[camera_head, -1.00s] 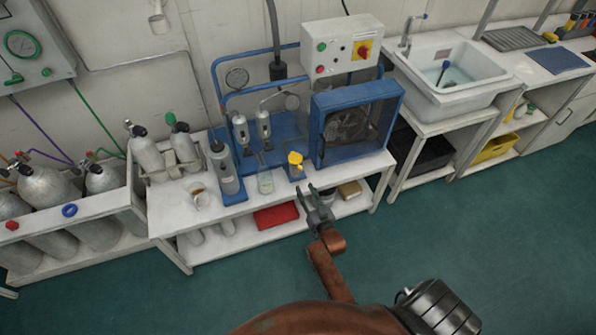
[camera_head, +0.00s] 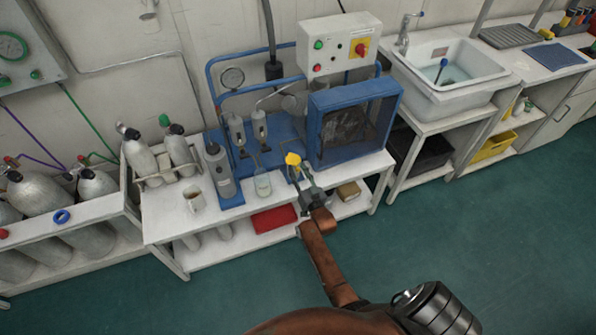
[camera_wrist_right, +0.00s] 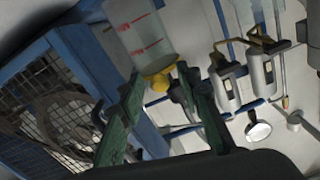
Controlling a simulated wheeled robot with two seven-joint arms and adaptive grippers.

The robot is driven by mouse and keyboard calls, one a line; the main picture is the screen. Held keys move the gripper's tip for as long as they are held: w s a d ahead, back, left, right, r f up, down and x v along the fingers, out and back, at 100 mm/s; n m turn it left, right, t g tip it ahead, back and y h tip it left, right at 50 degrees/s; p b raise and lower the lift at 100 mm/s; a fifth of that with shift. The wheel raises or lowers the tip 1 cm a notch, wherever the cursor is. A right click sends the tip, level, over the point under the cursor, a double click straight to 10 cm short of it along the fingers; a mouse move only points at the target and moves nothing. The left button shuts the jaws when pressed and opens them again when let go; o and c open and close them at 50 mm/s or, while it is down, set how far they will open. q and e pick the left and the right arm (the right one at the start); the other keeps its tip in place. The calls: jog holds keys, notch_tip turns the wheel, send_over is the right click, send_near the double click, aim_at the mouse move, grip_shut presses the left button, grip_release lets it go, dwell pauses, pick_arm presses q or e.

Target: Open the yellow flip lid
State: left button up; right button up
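The yellow flip lid (camera_head: 293,159) sits at the front of the white bench, just left of the blue fan housing. It looks raised, though its exact angle is hard to tell. My right gripper (camera_head: 302,177) is right at it and hides what is below the lid. In the right wrist view the yellow lid (camera_wrist_right: 160,81) shows between the two fingertips of my right gripper (camera_wrist_right: 163,84). The fingers are apart, and I cannot tell whether either touches the lid. My left gripper is not in view.
A clear container (camera_head: 263,184) stands close left of the lid; a grey cylinder (camera_head: 221,170) stands further left. The blue caged fan housing (camera_head: 316,128) is close on the right. A red box (camera_head: 274,219) lies on the lower shelf. The green floor in front is clear.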

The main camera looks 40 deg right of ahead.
jog(key=shift+c, duration=0.4)
grip_shut()
